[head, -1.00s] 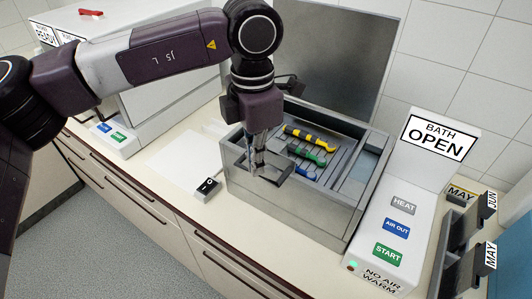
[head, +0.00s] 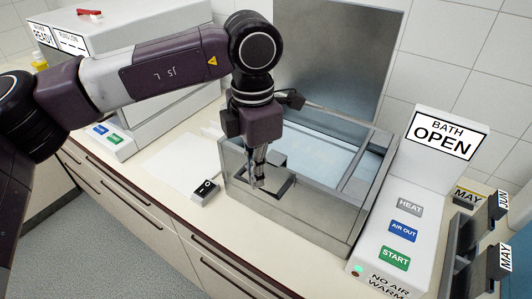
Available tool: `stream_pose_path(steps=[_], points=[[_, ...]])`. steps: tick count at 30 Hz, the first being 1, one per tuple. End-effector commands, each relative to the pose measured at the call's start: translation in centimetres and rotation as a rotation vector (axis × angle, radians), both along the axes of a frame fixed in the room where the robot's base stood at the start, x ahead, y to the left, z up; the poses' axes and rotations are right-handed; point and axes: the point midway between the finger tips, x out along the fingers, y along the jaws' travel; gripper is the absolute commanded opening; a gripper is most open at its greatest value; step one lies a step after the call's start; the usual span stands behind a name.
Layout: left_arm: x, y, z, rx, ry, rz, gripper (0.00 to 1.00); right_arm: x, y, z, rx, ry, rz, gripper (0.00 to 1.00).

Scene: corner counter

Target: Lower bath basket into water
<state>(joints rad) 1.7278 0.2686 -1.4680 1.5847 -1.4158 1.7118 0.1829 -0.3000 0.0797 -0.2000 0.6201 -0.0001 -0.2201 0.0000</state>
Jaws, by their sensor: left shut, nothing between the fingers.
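The bath (head: 300,215) is a grey metal tank with its lid (head: 335,60) standing up behind it. Pale blue water (head: 325,150) shows inside. The basket and the coloured tools are not visible in the tank; I cannot tell how deep they lie. A dark flat piece (head: 279,187) sits at the tank's near left side. My left gripper (head: 258,185) is shut and empty, pointing down at this near left side, beside the dark piece. Whether it touches the piece is unclear. My right gripper is not in view.
A white control panel (head: 395,235) with HEAT, AIR OUT and START buttons stands right of the bath, under a BATH OPEN sign (head: 441,135). A small black switch box (head: 205,192) lies in front left. Dark racks with MAY and JUN labels (head: 478,225) stand far right.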

Motion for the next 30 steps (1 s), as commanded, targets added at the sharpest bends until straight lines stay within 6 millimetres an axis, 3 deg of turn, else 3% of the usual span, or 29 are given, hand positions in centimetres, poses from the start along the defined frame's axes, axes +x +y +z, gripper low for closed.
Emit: stream_pose_path(steps=[14, 20, 30], points=[[0.0, 0.0, -2.2, 0.001, 0.001, 0.000, 0.00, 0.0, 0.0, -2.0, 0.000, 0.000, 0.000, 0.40], [0.0, 0.0, -1.4, 0.001, 0.000, 0.000, 0.00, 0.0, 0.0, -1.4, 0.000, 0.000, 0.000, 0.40], [0.0, 0.0, 2.0, 0.000, 0.000, 0.000, 0.00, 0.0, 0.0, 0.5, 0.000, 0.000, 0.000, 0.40]])
